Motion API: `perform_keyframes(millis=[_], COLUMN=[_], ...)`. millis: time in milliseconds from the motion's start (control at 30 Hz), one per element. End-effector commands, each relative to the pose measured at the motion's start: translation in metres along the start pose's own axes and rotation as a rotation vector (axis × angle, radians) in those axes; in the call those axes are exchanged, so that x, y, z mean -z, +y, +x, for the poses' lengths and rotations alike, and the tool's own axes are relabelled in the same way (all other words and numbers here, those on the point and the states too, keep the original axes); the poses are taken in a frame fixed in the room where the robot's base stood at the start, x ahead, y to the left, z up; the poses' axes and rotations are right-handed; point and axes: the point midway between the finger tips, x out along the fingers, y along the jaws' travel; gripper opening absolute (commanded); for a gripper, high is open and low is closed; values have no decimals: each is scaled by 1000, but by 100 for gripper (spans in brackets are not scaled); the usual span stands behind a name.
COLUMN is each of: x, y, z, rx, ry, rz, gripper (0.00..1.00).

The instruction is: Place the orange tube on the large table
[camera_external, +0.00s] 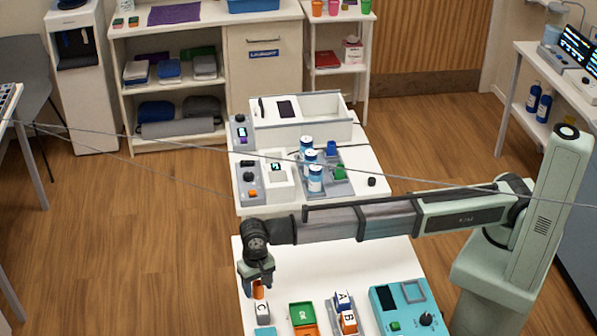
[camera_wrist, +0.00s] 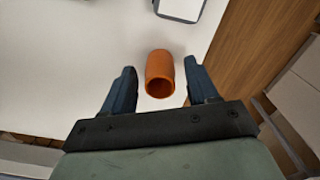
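The orange tube (camera_wrist: 160,72) is over or on a white table top (camera_wrist: 70,65) in the wrist view, with its round opening toward the camera. My gripper (camera_wrist: 160,65) is open, with one dark finger on each side of the tube and a visible gap on both sides. In the external view my gripper (camera_external: 258,284) points down over the left edge of the front white table (camera_external: 330,262). A bit of the orange tube (camera_external: 259,291) shows between its fingers. Whether the tube's base touches the table is hard to tell.
On the front table are a white block marked C (camera_external: 262,312), a green block (camera_external: 302,313), lettered blocks (camera_external: 345,312) and a teal device (camera_external: 402,306). A second white table (camera_external: 365,195) behind holds blue-and-white jars (camera_external: 314,180) and a white bin (camera_external: 300,133). Thin cables cross the view.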

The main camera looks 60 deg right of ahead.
Motion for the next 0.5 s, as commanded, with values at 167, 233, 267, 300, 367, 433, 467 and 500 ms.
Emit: perform_keyframes(millis=[167, 233, 267, 300, 367, 433, 467, 500], x=[0, 0, 0, 0, 0, 0, 0, 0], y=[0, 0, 0, 0, 0, -1, -1, -1], z=[0, -2, -4, -7, -12, -22, -27, -34], rx=[0, 0, 0, 0, 1, 2, 2, 2], ry=[0, 0, 0, 0, 0, 1, 1, 1], rz=[0, 0, 0, 0, 0, 0, 0, 0], gripper=[59, 59, 59, 59, 59, 59, 59, 59])
